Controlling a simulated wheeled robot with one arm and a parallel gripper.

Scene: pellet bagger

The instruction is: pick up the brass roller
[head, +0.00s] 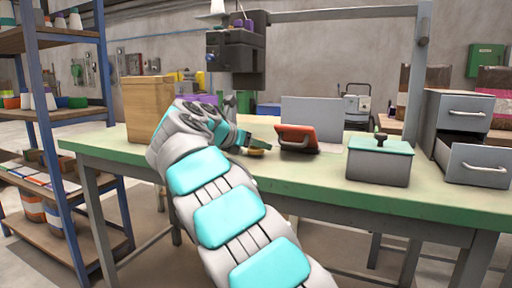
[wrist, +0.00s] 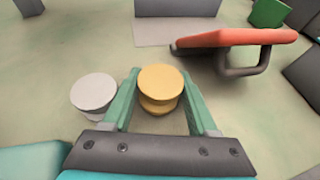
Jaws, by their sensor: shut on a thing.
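The brass roller (wrist: 160,84) is a yellow, spool-like piece standing upright between my gripper's fingers in the wrist view. My gripper (wrist: 158,102) has one green finger on each side of it and is shut on it. In the head view the brass roller (head: 257,148) shows only as a small yellow patch by the fingertips of my gripper (head: 258,147), low over the green table. I cannot tell whether it still touches the table.
A similar grey roller (wrist: 94,92) stands close outside the left finger. An orange block with a dark handle (head: 297,138) stands to the right. Beyond it are a lidded grey box (head: 379,165) and grey drawers (head: 463,140). A wooden box (head: 148,106) stands left.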

